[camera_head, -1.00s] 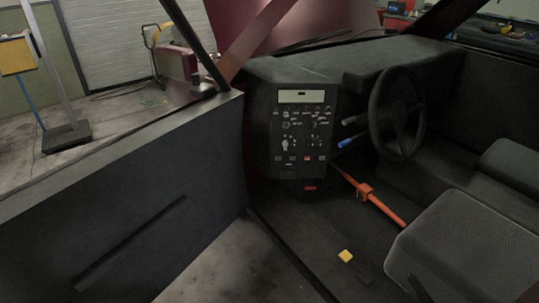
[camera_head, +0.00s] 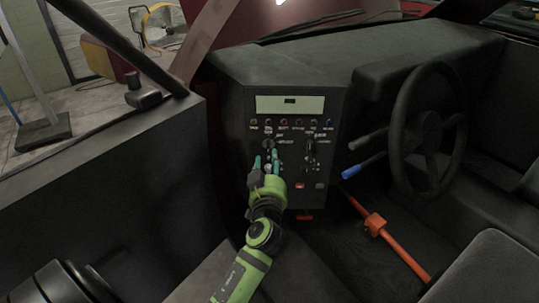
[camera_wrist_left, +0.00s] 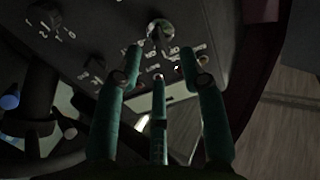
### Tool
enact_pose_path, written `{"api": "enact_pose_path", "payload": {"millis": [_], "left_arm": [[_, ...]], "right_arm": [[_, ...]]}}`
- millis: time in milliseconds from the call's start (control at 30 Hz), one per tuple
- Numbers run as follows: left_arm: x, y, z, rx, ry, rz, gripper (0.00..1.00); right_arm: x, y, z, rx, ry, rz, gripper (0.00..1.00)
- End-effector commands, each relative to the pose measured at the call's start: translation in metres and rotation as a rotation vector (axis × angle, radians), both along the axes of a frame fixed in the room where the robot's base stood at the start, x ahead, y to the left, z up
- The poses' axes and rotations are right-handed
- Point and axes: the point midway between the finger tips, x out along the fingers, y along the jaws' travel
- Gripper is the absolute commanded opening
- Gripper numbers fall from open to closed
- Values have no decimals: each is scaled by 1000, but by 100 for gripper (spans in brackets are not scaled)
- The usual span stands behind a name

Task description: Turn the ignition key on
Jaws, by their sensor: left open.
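The black dashboard panel (camera_head: 325,170) carries a pale display and rows of small switches and knobs. No part of it is clearly recognisable as an ignition key. My left gripper (camera_head: 266,162), with teal fingers on a green arm, is in front of the panel's left half and hides part of it. In the left wrist view its fingers (camera_wrist_left: 163,62) are open and spread. A light metallic knob or key-like piece (camera_wrist_left: 160,30) lies just beyond the fingertips, roughly between them. I cannot tell whether they touch it. A dark knob (camera_head: 268,145) shows above the fingers. My right gripper is not in view.
A steering wheel (camera_head: 425,118) and a blue-tipped lever (camera_head: 352,172) are right of the panel. An orange bar (camera_head: 385,235) rises from the floor below it. The dark door (camera_head: 110,185) is at the left, and a seat (camera_head: 495,265) at lower right.

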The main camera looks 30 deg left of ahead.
Motion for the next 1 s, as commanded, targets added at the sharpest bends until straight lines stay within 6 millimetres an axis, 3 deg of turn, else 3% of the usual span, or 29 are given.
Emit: {"api": "enact_pose_path", "payload": {"millis": [100, 300, 633, 733, 1000], "left_arm": [[17, 11, 3, 4, 0, -1, 41], [35, 21, 1, 2, 2, -3, 41], [38, 23, 0, 0, 1, -3, 41], [38, 23, 0, 1, 3, -3, 1], [38, 23, -1, 3, 4, -4, 0]], "right_arm": [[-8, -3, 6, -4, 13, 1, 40], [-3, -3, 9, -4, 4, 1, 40], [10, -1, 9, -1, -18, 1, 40], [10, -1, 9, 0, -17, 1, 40], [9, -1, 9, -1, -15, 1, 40]]}}
